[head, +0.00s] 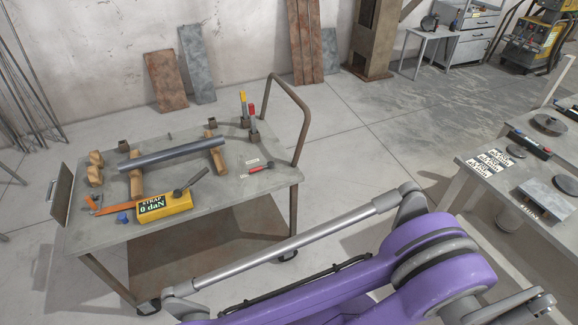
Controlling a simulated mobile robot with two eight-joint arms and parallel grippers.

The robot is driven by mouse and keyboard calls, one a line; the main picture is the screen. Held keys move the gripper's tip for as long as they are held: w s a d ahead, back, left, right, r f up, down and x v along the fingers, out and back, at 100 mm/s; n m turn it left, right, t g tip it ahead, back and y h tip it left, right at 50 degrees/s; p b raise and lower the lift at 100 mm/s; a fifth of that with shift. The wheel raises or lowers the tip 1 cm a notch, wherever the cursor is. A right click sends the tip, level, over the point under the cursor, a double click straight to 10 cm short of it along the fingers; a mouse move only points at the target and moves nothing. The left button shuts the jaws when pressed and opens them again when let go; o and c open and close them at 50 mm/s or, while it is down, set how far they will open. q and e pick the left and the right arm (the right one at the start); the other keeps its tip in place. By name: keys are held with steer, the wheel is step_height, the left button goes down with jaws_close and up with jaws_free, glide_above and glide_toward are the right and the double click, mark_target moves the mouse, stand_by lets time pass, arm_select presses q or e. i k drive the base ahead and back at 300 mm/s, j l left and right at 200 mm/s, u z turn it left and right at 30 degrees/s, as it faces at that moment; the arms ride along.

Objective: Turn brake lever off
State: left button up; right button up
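A small red-handled lever (257,169) lies low on the right part of the grey cart top (225,190), next to a small white label (253,161). Two upright levers stand at the cart's back right corner, one with a yellow grip (243,97) and one with a red grip (252,110). Which of these is the brake lever I cannot tell, as the label is too small to read. A purple and grey part of my own body crosses the lower right of the head view. Neither of my grippers is in view.
A grey bar (172,155) rests on two wooden blocks on the cart. A yellow strap gauge (165,206) reading 0 daN sits in front, by an orange strap (105,210). A bent handrail (305,115) rises at the cart's right. Another table (480,185) stands at right.

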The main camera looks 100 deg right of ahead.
mark_target(270, 165)
steer(key=z, duration=3.25)
steer(key=i+j, duration=1)
steer(key=i, duration=0.1)
